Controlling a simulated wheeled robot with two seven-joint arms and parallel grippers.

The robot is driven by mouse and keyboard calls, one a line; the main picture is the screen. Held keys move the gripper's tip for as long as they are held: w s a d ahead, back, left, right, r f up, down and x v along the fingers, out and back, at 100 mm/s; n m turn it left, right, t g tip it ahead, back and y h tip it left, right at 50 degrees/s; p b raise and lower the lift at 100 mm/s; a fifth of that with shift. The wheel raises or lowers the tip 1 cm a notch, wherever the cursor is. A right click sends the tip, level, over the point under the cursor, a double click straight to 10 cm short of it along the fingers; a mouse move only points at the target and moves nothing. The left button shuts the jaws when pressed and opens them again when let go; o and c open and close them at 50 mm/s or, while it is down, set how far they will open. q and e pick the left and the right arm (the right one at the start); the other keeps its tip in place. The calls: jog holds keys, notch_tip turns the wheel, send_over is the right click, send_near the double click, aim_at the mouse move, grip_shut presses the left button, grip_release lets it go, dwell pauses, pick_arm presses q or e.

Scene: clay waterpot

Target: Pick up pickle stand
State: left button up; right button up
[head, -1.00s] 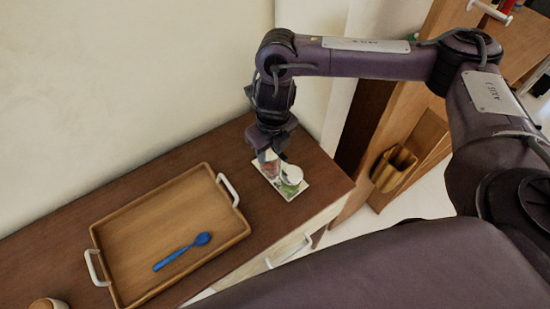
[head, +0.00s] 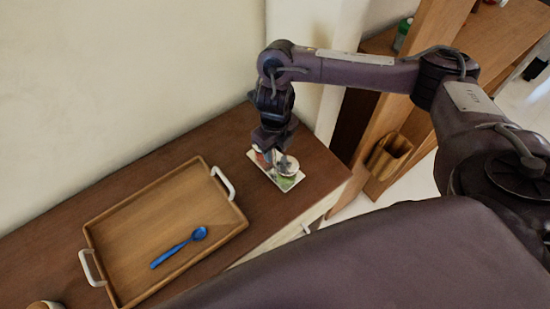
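The pickle stand (head: 288,182) is a small pale tray with a white-lidded jar (head: 287,166) and a reddish jar on it. It sits at the right end of the brown cabinet top. My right gripper (head: 273,158) points down over the stand, at its jars. The wrist partly covers the stand and the reddish jar. The fingers are too small and hidden to show whether they are open or shut, or touching the stand. My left gripper is out of view.
A wooden tray (head: 130,225) with white handles lies on the cabinet top to the left, holding a blue spoon (head: 180,247). A small round pot (head: 45,304) is at the lower left. A wall (head: 120,80) stands behind. A wooden holder (head: 389,155) is at right.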

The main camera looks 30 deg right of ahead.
jog(key=shift+c, duration=0.3)
grip_shut()
dwell(1.2)
